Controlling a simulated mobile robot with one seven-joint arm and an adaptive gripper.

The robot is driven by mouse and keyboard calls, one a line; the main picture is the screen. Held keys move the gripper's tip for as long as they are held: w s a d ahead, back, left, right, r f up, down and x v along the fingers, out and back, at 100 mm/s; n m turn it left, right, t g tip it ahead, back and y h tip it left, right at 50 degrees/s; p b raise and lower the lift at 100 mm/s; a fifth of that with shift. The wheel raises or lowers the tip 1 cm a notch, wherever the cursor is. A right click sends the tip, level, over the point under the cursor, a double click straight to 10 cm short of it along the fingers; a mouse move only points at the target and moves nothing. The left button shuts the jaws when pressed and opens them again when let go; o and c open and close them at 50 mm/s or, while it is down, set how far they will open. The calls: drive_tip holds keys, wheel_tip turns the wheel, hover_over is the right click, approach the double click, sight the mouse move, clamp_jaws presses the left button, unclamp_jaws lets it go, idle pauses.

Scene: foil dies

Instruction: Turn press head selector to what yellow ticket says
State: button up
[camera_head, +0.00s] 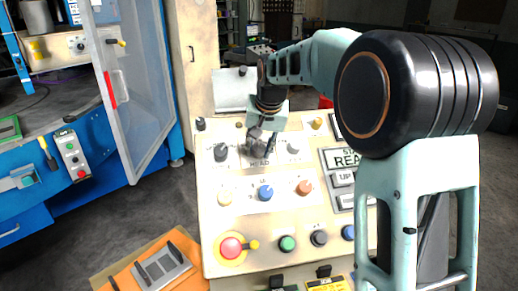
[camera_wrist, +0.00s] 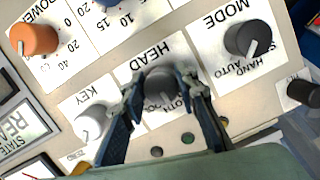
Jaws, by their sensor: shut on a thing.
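The press head selector (camera_wrist: 161,82) is a dark grey knob on a white plate marked HEAD, upside down in the wrist view. My gripper (camera_wrist: 160,92) is shut on this knob, one finger on each side. The fingers cover much of the plate's position lettering, and I cannot tell which mark the knob points to. In the head view my gripper (camera_head: 260,140) reaches down onto the upper part of the panel and hides most of the knob. A yellow ticket (camera_head: 327,285) with dark print shows at the bottom edge of the head view, cut off and too small to read.
The MODE knob (camera_wrist: 249,40) and the KEY switch (camera_wrist: 90,122) flank the selector. An orange knob (camera_wrist: 35,39) is further left. The panel (camera_head: 222,185) also carries a red mushroom button (camera_head: 231,247).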

drive_tip(key=shift+n, duration=0.4)
drive_tip(key=shift+c, duration=0.2)
drive_tip(key=n, duration=0.3)
drive_tip(key=shift+h, duration=0.4)
drive_tip(key=shift+d+n+t+h, duration=0.1)
drive_tip(key=shift+n+t+h, duration=0.25)
drive_tip(key=shift+n, duration=1.95)
drive_tip(key=shift+o, duration=0.2)
drive_tip(key=shift+w, duration=0.1)
drive_tip(key=o, duration=1.1)
drive_tip(key=v, duration=1.2)
drive_tip(key=shift+r, duration=0.1)
drive_tip(key=shift+w, duration=0.1)
